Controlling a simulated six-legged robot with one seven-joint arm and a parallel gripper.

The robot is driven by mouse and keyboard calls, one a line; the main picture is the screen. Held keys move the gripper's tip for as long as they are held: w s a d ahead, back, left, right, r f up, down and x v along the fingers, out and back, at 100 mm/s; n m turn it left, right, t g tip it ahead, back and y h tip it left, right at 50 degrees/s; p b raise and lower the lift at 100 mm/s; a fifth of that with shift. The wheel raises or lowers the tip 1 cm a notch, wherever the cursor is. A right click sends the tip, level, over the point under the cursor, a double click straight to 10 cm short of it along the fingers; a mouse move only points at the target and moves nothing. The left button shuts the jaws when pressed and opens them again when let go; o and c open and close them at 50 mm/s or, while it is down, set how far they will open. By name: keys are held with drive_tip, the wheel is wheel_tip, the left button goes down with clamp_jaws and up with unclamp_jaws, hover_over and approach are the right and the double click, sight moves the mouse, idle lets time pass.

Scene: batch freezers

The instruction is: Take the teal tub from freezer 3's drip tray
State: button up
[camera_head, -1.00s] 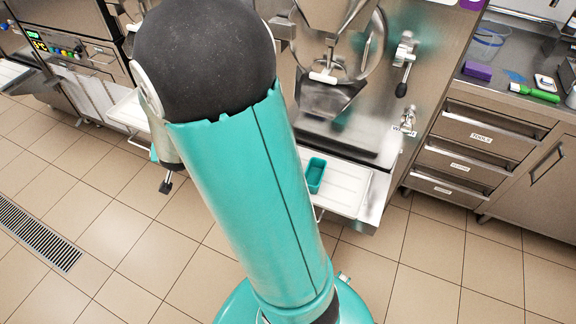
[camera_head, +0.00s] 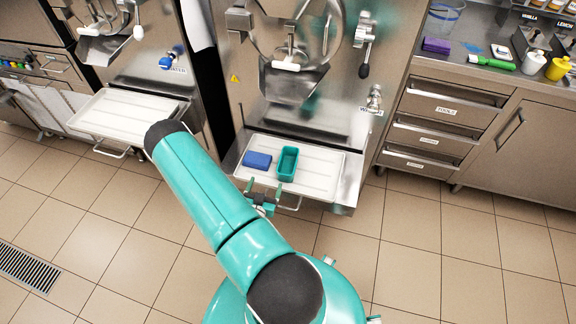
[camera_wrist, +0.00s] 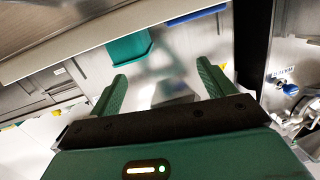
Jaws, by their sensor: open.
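The teal tub (camera_head: 288,164) is an open rectangular container on the white drip tray (camera_head: 322,178) of the middle freezer in the head view. A blue block (camera_head: 257,160) lies on the same tray, just left of the tub. My gripper (camera_head: 263,188) is open and empty at the tray's front edge, in front of the block and tub. In the wrist view, the tub (camera_wrist: 128,47) shows beyond the left finger and the blue block (camera_wrist: 195,15) is partly visible at the top. The open fingers (camera_wrist: 163,82) are apart from both. No freezer number is readable.
Another white drip tray (camera_head: 120,115) sticks out from the freezer on the left. A drawer cabinet (camera_head: 440,120) stands right, with a purple sponge (camera_head: 436,46) and bottles on its counter. The freezer spout (camera_head: 288,80) hangs above the tray. The tiled floor in front is clear.

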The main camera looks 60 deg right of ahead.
sight(282, 175)
drive_tip(key=s+f+n+h, duration=0.1)
drive_tip(key=s, duration=0.4)
drive_tip(key=x, duration=0.7)
drive_tip(key=shift+w+d+f, duration=0.1)
drive_tip(key=shift+w+d, duration=0.1)
drive_tip(key=shift+d, duration=0.15)
drive_tip(key=shift+s+x, duration=0.15)
drive_tip(key=shift+x, duration=1.15)
drive_tip(key=shift+s+x, duration=0.15)
drive_tip(key=shift+x, duration=1.2)
drive_tip(key=shift+f, duration=0.15)
drive_tip(key=c, duration=0.9)
